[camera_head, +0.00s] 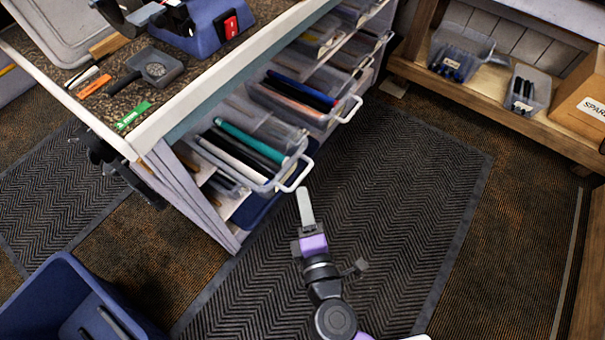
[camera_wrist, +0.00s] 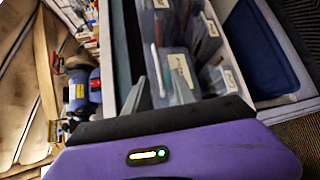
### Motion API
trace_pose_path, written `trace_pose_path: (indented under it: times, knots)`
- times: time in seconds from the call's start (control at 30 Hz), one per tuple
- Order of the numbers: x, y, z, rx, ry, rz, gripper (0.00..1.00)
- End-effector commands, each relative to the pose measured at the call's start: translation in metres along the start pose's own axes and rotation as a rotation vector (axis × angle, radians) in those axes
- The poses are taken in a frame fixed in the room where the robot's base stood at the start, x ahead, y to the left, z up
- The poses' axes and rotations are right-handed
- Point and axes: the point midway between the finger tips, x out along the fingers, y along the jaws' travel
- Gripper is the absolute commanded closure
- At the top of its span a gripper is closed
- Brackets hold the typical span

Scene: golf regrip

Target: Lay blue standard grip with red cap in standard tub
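My gripper (camera_head: 306,207) is in front of the pulled-out tubs, over the dark floor mat. Its pale fingers overlap in the head view, so their gap cannot be judged, and no grip shows between them. A blue grip (camera_head: 303,88) lies in the upper pulled-out tub (camera_head: 345,112), with something red beside it; whether that red is its cap is too small to tell. The lower pulled-out tub (camera_head: 292,180) holds a teal grip (camera_head: 250,142) with black and white ones. The wrist view shows labelled tubs (camera_wrist: 181,72); their labels are unreadable, so I cannot tell which is standard.
A workbench (camera_head: 190,100) with a blue tool (camera_head: 215,25) on it stands above the tubs. A blue bin (camera_head: 70,295) is at the lower left. A wooden shelf (camera_head: 480,95) with small tubs and a cardboard box (camera_head: 585,95) is at right. The mat (camera_head: 400,200) is clear.

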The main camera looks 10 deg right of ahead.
Motion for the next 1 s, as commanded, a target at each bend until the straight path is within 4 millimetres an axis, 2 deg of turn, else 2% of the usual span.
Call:
trace_pose_path:
  times: [0.17,0.6,0.77,1.0]
  knots:
    - [0.009,0.002,0.009,-0.040,-0.033,0.005,0.69]
    - [0.069,0.002,0.010,-0.037,-0.031,0.004,0.69]
    - [0.077,0.001,0.011,-0.036,-0.031,0.003,0.69]
    - [0.078,0.001,0.011,-0.036,-0.030,0.002,0.69]
